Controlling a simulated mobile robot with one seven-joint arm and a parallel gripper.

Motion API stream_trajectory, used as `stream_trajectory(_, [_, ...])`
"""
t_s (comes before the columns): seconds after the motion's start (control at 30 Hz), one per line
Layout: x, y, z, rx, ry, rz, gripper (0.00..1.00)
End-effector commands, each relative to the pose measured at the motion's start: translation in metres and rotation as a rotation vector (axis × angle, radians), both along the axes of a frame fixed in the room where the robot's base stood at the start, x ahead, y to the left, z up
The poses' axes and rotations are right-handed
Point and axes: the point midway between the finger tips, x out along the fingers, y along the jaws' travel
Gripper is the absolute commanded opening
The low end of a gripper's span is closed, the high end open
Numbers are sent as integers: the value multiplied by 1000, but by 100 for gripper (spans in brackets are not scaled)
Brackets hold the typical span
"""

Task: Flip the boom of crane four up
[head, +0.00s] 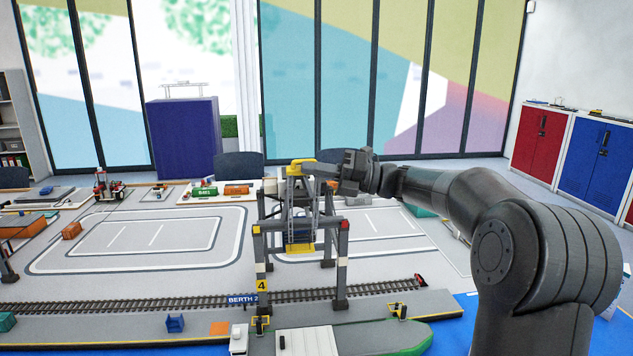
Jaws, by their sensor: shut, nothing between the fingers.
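Crane four (343,255) stands over the track at the quay, with dark legs and a yellow plate marked 4 (261,286). A yellow part (300,164) sits at its top, and lattice-like bars run below it. A yellow piece (300,248) shows low between the legs. I cannot tell which part is the boom or how it is tilted. My gripper (318,170) is at the top of the crane, beside the yellow part, with its fingers pointing left. It is shut and holds nothing. Whether it touches the crane is unclear.
A track (150,304) runs past the crane beside a sign reading BERTH 2 (243,299). A green-edged ship (405,343) lies in front. A blue bin (175,323) stands on the quay. The marked yard (130,235) to the left is mostly clear.

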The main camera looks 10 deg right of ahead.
Motion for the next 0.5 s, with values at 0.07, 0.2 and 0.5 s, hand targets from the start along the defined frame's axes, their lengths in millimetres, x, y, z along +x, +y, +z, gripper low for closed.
stream_trajectory(0.07, [5,0,4,4,-4,-7,0])
stream_trajectory(0.2, [8,0,7,6,-6,-10,0])
stream_trajectory(0.5, [8,0,8,5,-9,-11,0])
